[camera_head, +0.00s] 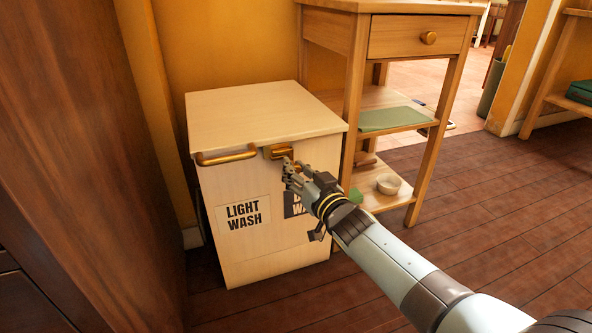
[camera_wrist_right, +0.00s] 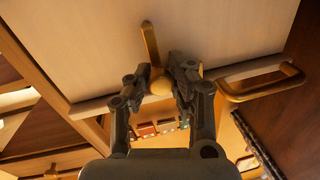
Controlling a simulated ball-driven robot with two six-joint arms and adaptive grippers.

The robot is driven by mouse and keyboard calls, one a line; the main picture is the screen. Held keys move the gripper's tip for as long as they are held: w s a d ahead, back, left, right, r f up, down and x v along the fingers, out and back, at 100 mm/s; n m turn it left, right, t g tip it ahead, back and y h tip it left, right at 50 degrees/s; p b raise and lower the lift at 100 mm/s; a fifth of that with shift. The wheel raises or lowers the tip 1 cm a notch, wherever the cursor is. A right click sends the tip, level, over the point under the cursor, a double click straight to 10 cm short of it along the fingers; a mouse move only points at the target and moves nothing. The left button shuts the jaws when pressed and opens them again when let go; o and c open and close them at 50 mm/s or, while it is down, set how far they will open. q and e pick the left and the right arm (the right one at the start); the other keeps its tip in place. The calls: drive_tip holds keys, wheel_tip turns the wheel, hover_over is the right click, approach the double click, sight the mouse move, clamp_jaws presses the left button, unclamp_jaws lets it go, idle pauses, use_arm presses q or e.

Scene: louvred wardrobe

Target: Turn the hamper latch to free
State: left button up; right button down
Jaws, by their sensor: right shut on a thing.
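The pale wooden hamper (camera_head: 262,190) stands on the floor against the yellow wall, its lid closed. Its brass latch (camera_head: 278,152) is at the top edge of the front, right of the brass bar handle (camera_head: 228,158). My right gripper (camera_head: 287,168) reaches in from the lower right and is at the latch. In the wrist view, its two fingers are shut on the round middle of the latch (camera_wrist_right: 151,46), and a brass lever sticks out from between them, toward the top of the picture. The fingers partly hide the latch. My left gripper is not in view.
A wooden side table (camera_head: 352,62) with a drawer and shelves stands close to the hamper's right. A dark wooden panel (camera_head: 85,150) fills the left. The floor (camera_head: 480,210) at right is clear.

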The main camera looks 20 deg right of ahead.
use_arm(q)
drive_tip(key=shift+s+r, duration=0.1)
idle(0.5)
use_arm(e)
drive_tip(key=shift+d+m+p, duration=0.2)
drive_tip(key=shift+m+p, duration=0.1)
drive_tip(key=shift+m, duration=0.4)
drive_tip(key=shift+d+m, duration=0.25)
drive_tip(key=shift+m, duration=0.45)
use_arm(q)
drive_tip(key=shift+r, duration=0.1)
use_arm(e)
drive_tip(key=shift+d+f+m+t+h, duration=0.25)
drive_tip(key=shift+d+f+m, duration=0.15)
drive_tip(key=shift+m, duration=1.25)
drive_tip(key=shift+d+f+m+t+h, duration=0.2)
drive_tip(key=shift+d+f+m, duration=0.2)
drive_tip(key=shift+m, duration=1.3)
drive_tip(key=shift+d+f+m+t+h, duration=0.15)
drive_tip(key=shift+d+f+m+t, duration=0.2)
drive_tip(key=shift+m, duration=1.3)
drive_tip(key=shift+d, duration=0.1)
drive_tip(key=c, duration=1.1)
unclamp_jaws()
drive_tip(key=shift+r, duration=0.1)
